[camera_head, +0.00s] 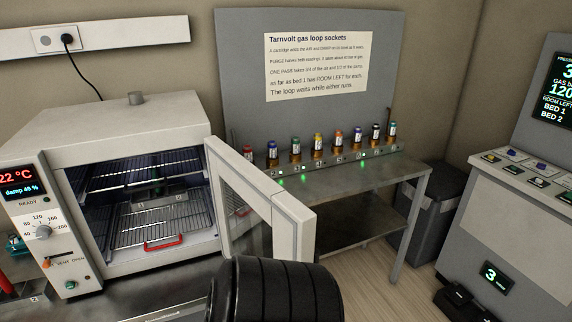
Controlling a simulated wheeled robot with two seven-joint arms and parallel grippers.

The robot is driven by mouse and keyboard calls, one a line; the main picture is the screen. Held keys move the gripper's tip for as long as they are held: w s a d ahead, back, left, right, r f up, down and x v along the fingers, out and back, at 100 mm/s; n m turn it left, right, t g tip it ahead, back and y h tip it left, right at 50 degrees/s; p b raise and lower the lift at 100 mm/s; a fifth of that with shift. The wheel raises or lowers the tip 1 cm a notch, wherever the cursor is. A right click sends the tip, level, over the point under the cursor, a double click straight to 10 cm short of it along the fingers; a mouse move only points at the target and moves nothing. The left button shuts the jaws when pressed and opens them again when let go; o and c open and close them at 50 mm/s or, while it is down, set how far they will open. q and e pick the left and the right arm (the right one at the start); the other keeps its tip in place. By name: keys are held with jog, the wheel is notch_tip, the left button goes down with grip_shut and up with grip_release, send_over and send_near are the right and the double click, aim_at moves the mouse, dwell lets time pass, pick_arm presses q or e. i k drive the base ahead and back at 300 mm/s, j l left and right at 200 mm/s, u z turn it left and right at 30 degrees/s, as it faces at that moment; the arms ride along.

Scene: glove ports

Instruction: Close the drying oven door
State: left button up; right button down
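Inside are wire racks (140,225), a dark tray-like piece (160,208) and a red handle (163,243) at the front of the lower rack. Neither gripper can be made out. A black ribbed rounded shape at the bottom middle covers the area just below the door's lower end.
A grey metal table (345,182) with several small capped cartridges in a socket rail (335,158) stands behind the door. A dark bin (430,225) and a control console (510,220) are at the right. Wooden floor (390,285) shows between the table and console.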

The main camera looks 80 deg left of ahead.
aim_at(293, 224)
jog(key=i+u, duration=0.25)
jog(key=u, duration=0.25)
jog(key=i+u, duration=0.3)
jog(key=u, duration=0.2)
jog(key=i+l+u, duration=0.15)
jog(key=u, duration=0.3)
jog(key=i+u, duration=0.15)
jog(key=u, duration=0.3)
jog(key=i+u, duration=0.15)
jog(key=u, duration=0.35)
jog(key=i+l+u, duration=0.1)
jog(key=u, duration=0.35)
jog(key=i+l+u, duration=0.15)
jog(key=u, duration=0.3)
jog(key=i+l+u, duration=0.1)
jog(key=u, duration=0.3)
jog(key=i+l+u, duration=0.2)
jog(key=u, duration=0.2)
jog(key=i+l+u, duration=0.25)
jog(key=u, duration=0.15)
